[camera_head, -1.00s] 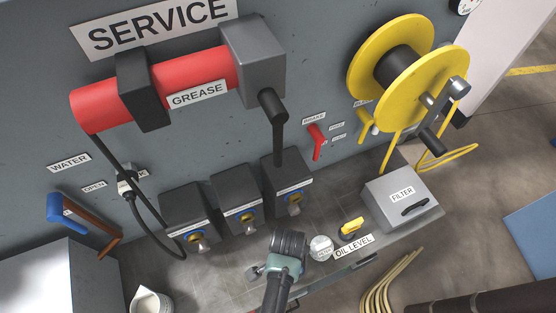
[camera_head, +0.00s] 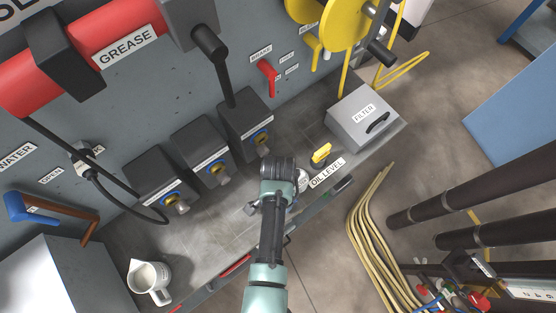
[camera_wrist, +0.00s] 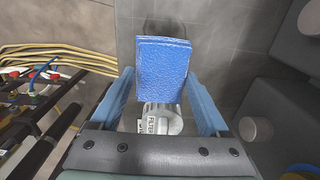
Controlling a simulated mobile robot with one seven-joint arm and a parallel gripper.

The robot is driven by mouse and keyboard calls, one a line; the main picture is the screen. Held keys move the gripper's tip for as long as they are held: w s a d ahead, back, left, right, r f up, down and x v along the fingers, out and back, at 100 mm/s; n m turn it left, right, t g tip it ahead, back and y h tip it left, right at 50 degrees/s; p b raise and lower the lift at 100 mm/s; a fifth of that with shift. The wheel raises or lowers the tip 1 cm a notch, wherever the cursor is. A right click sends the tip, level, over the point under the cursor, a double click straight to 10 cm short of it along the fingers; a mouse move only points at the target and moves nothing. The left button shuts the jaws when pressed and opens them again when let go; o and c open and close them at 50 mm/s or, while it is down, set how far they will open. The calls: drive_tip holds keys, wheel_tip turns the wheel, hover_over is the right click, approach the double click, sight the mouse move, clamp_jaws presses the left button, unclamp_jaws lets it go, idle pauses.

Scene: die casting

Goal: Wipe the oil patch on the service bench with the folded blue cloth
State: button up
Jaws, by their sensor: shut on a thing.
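My gripper (camera_wrist: 161,78) has its two blue-grey fingers on either side of the folded blue cloth (camera_wrist: 162,62) and is shut on it. The cloth points away from the wrist, over the grey top of the service bench (camera_wrist: 215,55). I cannot tell if it touches the bench. A darker patch (camera_wrist: 164,27) shows on the bench just beyond the cloth; I cannot tell if it is oil or shadow.
A yellow-handled part (camera_head: 321,153) and a grey filter box (camera_head: 365,118) stand to the right. Several dark boxes (camera_head: 200,150) line the wall. A white jug (camera_head: 150,278) is at left.

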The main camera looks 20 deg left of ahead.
drive_tip(key=shift+s+a+f+p, duration=0.1)
drive_tip(key=shift+s+a+p, duration=0.25)
drive_tip(key=shift+s+a, duration=0.3)
drive_tip(key=shift+s+a+p, duration=0.35)
drive_tip(key=shift+s+a, duration=0.05)
drive_tip(key=shift+s, duration=0.35)
drive_tip(key=shift+s+a+p, duration=0.45)
drive_tip(key=shift+s+a, duration=0.05)
drive_tip(key=shift+s, duration=0.2)
drive_tip(key=shift+s+a+p, duration=0.4)
drive_tip(key=shift+s+a, duration=0.1)
drive_tip(key=shift+s, duration=0.2)
drive_tip(key=shift+w, duration=0.1)
drive_tip(key=shift+r+p, duration=0.55)
drive_tip(key=shift+r, duration=0.1)
wheel_tip(320, 180, up, 5)
drive_tip(key=p, duration=0.5)
drive_tip(key=shift+w, duration=0.1)
wheel_tip(320, 180, up, 3)
drive_tip(key=p, duration=0.3)
